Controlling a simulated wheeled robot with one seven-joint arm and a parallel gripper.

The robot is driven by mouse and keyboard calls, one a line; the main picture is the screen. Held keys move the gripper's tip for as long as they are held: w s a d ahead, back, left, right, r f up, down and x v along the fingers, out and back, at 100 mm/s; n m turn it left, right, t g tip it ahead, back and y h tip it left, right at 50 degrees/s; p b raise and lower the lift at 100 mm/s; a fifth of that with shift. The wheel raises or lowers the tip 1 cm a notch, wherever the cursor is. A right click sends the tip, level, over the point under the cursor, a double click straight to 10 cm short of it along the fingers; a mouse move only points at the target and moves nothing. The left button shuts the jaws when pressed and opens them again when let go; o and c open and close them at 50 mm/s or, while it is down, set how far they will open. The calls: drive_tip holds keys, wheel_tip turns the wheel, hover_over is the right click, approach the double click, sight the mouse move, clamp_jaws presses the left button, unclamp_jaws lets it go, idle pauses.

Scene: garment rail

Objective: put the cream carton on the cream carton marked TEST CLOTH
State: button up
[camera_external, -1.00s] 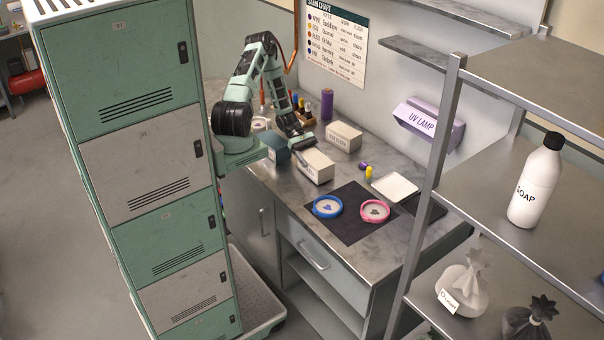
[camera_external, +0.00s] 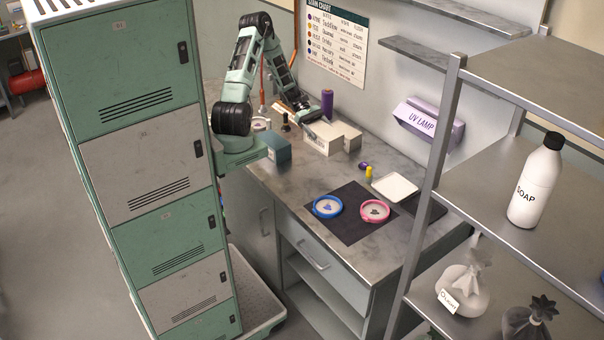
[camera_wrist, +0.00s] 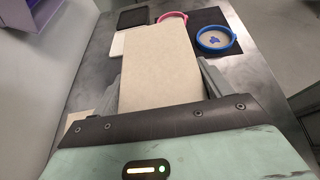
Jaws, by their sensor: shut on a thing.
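The cream carton (camera_external: 322,138) is between the fingers of my gripper (camera_external: 311,118), which is shut on it. In the wrist view the carton (camera_wrist: 160,65) fills the space between the two grey fingers of my gripper (camera_wrist: 168,85). The other cream carton (camera_external: 353,138), the marked one, stands on the counter just behind and right of the held one, which hides most of its front and its lettering. A cream corner of it (camera_wrist: 78,124) shows at the lower left in the wrist view. I cannot tell how high the held carton is, or whether the two touch.
A purple bottle (camera_external: 327,104) stands behind the cartons, and a teal box (camera_external: 277,150) is left of them. The counter before the cartons is clear.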

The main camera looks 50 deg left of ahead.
drive_tip(key=w+a+r+n+t+p, duration=0.2)
drive_tip(key=w+a+r, duration=0.15)
drive_tip(key=w, duration=0.55)
drive_tip(key=w+a+r+n+t+p, duration=0.1)
drive_tip(key=w+a+r+t+p, duration=0.2)
drive_tip(key=w, duration=0.5)
drive_tip(key=g+p, duration=0.1)
drive_tip(key=p, duration=0.3)
hover_over(340, 128)
drive_tip(key=shift+n+y, duration=0.3)
drive_tip(key=shift+n, duration=0.1)
wheel_tip(340, 128, down, 8)
drive_tip(key=shift+f, duration=0.8)
drive_tip(key=shift+f+b, duration=0.2)
drive_tip(key=shift+b, duration=0.1)
drive_tip(key=o, duration=1.1)
drive_tip(key=shift+r, duration=0.1)
